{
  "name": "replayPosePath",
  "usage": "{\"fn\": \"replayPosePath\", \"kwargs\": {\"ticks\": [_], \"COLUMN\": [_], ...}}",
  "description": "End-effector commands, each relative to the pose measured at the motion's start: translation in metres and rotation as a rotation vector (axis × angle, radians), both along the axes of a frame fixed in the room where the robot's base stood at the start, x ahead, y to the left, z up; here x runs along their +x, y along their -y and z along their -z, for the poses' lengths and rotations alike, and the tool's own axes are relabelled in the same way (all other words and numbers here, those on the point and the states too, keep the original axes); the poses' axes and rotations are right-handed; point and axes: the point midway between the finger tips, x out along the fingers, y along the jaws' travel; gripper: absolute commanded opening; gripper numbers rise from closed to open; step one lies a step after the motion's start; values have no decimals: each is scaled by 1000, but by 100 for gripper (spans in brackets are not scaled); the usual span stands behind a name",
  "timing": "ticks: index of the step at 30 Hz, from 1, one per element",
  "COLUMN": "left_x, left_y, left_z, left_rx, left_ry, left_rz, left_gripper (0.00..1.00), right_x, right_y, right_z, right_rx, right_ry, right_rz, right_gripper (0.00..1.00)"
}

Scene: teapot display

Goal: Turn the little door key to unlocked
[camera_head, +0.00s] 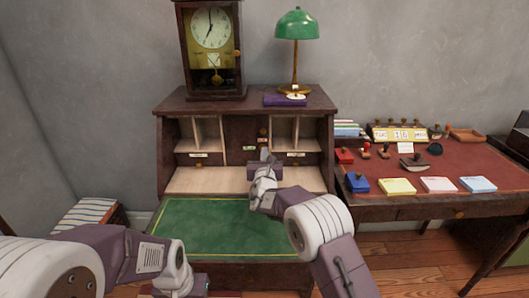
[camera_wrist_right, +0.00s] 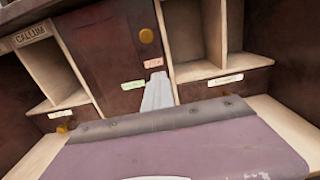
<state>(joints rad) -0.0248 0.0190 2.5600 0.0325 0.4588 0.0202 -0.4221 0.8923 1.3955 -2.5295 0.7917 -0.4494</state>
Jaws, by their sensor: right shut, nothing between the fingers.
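The little door (camera_head: 241,128) is the dark wooden panel in the middle of the desk's upper part, and looks closed. It also shows in the right wrist view (camera_wrist_right: 100,60), with a round brass knob (camera_wrist_right: 147,36). Below the knob are a reddish label (camera_wrist_right: 153,64) and, lower left, a green label (camera_wrist_right: 133,85). My right gripper (camera_head: 265,154) is shut and empty in front of the door's lower right; its grey fingers (camera_wrist_right: 158,92) reach up beside the labels. I cannot make out the key; the fingers may hide it. My left gripper (camera_head: 190,285) is low at the front, its fingers unclear.
Open pigeonholes (camera_head: 198,130) flank the door. The green writing surface (camera_head: 200,225) is clear. A clock (camera_head: 210,45) and a green lamp (camera_head: 297,25) stand on top. A red-topped side table (camera_head: 470,155) at right holds stamps and note pads.

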Motion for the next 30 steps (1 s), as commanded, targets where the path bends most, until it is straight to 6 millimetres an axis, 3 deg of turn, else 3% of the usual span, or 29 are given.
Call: {"fn": "replayPosePath", "kwargs": {"ticks": [21,24,30], "left_x": [0,0,0], "left_y": [0,0,0], "left_z": [0,0,0], "left_rx": [0,0,0], "left_ry": [0,0,0], "left_rz": [0,0,0], "left_gripper": [36,36,36], "right_x": [2,2,1], "right_y": [0,0,0], "right_z": [-5,-5,-5], "right_rx": [1,1,1], "right_ry": [10,10,10], "right_rz": [-1,-1,-3], "right_gripper": [0,26,26]}}
